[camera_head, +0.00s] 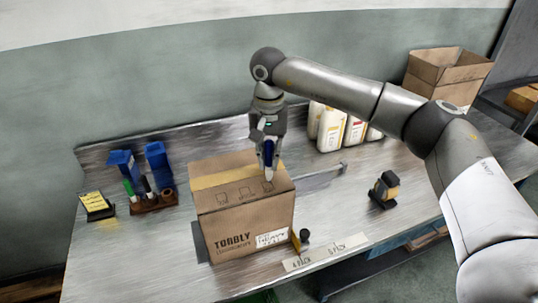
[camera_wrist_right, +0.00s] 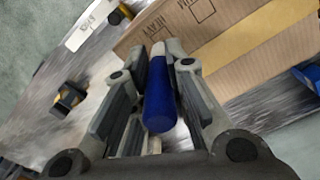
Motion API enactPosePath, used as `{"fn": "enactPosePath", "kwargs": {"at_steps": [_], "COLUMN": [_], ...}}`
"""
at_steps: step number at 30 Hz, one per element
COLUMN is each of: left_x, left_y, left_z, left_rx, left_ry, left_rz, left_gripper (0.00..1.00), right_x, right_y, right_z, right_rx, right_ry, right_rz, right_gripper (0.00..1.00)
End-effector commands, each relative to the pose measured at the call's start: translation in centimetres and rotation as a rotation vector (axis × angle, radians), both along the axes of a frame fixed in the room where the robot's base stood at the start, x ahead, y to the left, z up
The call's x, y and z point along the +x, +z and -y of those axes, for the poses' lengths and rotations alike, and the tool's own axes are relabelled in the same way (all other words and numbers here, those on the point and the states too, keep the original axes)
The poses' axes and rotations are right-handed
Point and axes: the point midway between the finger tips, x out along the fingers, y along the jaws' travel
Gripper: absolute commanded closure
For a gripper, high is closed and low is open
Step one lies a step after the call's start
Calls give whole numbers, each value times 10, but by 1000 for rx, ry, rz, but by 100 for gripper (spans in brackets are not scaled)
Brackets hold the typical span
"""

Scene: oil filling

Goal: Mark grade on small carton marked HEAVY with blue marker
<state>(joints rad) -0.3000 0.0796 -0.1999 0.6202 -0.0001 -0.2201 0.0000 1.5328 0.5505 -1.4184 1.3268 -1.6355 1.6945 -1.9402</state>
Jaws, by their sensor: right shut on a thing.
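A brown carton (camera_head: 225,222) stands on the metal workbench, with "TONBLY" and a white label on its front. Its top has a yellow tape strip and a row of printed boxes. In the right wrist view the carton (camera_wrist_right: 265,55) shows upside-down print reading like HEAVY beside a printed box. My right gripper (camera_head: 268,160) is shut on a blue marker (camera_wrist_right: 158,100) above the carton's right top part. The marker's pale tip end points down at the printed boxes; I cannot tell whether it touches. My left gripper is not in view.
A rack (camera_head: 154,201) with markers and blue holders stands left, beside a yellow note pad (camera_head: 96,205). White bottles (camera_head: 331,130) stand behind right. A black-yellow dispenser (camera_head: 384,190) sits right. A labelled strip (camera_head: 325,252) lies along the front edge. An open box (camera_head: 445,75) stands far right.

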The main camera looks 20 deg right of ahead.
Motion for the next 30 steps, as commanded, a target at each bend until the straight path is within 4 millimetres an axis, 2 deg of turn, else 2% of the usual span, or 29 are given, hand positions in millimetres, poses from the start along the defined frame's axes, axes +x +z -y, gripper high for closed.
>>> {"fn": "enactPosePath", "kwargs": {"at_steps": [30], "left_x": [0], "left_y": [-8], "left_z": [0], "left_rx": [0], "left_ry": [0], "left_rz": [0], "left_gripper": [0], "right_x": [0], "right_y": [-10], "right_z": [0], "right_rx": [0], "right_ry": [0], "right_rz": [0], "right_gripper": [98]}}
